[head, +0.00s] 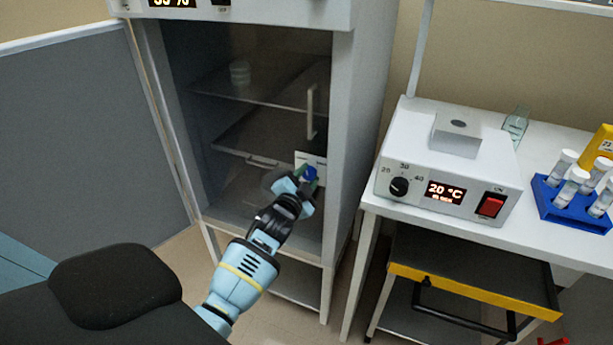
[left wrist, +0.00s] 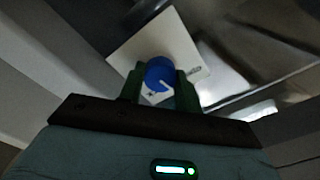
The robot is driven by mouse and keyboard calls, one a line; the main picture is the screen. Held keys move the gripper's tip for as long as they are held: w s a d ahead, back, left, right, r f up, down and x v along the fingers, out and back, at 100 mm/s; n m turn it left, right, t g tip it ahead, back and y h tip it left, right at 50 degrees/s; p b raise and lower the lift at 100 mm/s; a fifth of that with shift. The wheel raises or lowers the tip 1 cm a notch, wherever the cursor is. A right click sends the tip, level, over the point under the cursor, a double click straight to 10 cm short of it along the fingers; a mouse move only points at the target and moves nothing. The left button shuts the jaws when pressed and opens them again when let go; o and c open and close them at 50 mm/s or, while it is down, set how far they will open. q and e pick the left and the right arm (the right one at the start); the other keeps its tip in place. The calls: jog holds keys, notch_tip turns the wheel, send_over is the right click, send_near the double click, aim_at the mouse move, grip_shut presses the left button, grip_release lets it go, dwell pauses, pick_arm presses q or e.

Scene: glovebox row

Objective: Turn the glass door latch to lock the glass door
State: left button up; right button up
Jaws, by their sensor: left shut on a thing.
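The glass door latch is a round blue knob (head: 310,173) on a pale plate (head: 313,158) at the right side of the cabinet's glass door (head: 262,110). In the left wrist view the blue knob (left wrist: 159,73) carries a white mark and sits between two green fingers, in front of the white plate (left wrist: 186,42). My left gripper (head: 305,176) is shut on the knob. The glass door looks closed, with a vertical handle (head: 310,112) above the latch. My right gripper is not in view.
A white heater unit with a dial and display (head: 447,187) stands on the bench to the right. A blue rack (head: 570,205) of capped tubes is beside it. A drawer with a yellow edge (head: 470,291) is under the bench. A grey panel (head: 75,140) stands at left.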

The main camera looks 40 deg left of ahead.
pick_arm(q)
jog(key=m, duration=0.5)
jog(key=shift+f+m, duration=0.1)
jog(key=shift+m, duration=0.3)
jog(key=m, duration=0.5)
jog(key=shift+m, duration=0.4)
jog(key=o, duration=1)
jog(key=shift+c, duration=0.2)
jog(key=shift+s, duration=0.1)
jog(key=v, duration=0.7)
jog(key=shift+s, duration=0.35)
jog(key=shift+d, duration=0.1)
